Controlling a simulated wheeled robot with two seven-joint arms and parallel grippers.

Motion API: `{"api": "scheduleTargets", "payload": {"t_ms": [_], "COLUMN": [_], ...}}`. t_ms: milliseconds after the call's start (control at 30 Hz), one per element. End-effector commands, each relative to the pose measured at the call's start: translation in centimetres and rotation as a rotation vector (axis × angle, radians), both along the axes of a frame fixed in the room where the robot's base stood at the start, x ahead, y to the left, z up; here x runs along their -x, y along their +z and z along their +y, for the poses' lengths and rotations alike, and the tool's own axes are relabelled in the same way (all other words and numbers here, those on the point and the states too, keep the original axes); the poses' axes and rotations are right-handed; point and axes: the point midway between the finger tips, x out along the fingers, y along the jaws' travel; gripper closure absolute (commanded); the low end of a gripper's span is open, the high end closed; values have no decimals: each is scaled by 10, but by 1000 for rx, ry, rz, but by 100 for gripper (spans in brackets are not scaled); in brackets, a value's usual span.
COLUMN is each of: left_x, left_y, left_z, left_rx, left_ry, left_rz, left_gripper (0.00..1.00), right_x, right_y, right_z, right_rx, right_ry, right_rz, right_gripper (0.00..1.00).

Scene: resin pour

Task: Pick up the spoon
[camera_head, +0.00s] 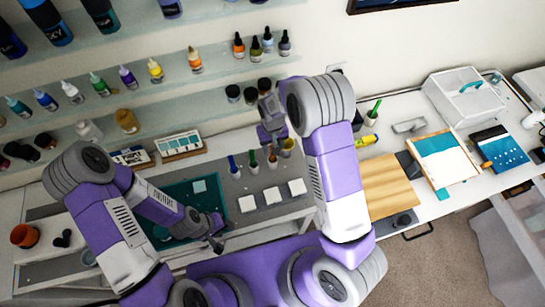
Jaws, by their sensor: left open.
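I cannot make out a spoon for certain; it may be too small to tell or hidden behind my arms. My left gripper (216,232) is open at the right end of the teal mat (178,193), low over the worktable. No object shows clearly between its fingers. My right arm is folded up in the middle of the view. My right gripper (272,130) is near the back of the table by the wall shelves, small and partly behind its own arm, so its jaws are unclear.
Three white square tiles (270,197) lie right of the mat, with several small coloured bottles (253,162) behind them. An orange-brown cup (25,236) stands at far left. A wooden board (388,186) lies on the right table. Shelves of bottles (155,70) line the wall.

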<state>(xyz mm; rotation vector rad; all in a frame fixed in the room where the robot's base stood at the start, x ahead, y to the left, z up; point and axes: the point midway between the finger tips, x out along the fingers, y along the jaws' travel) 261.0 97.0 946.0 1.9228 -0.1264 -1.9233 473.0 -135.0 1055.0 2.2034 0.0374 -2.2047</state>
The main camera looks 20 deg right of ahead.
Motion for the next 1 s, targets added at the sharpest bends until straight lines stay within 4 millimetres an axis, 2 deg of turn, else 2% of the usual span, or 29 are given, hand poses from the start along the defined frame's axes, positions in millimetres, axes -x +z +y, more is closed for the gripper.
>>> {"api": "scheduleTargets", "payload": {"t_ms": [33, 233, 567, 867, 1000], "left_x": [0, 0, 0, 0, 0], "left_y": [-5, -4, -4, -3, 5], "left_z": [0, 0, 0, 0, 0], "left_rx": [0, 0, 0, 0, 0], "left_ry": [0, 0, 0, 0, 0], "left_rz": [0, 0, 0, 0, 0], "left_gripper": [57, 57, 57, 57, 57], "right_x": [0, 0, 0, 0, -1], "right_y": [-8, -6, -6, -5, 11], "right_z": [0, 0, 0, 0, 0], "right_rx": [0, -1, -1, -1, -1], "right_ry": [0, 0, 0, 0, 0], "right_rz": [1, 0, 0, -1, -3], "right_gripper": [53, 53, 100, 100, 100]}}
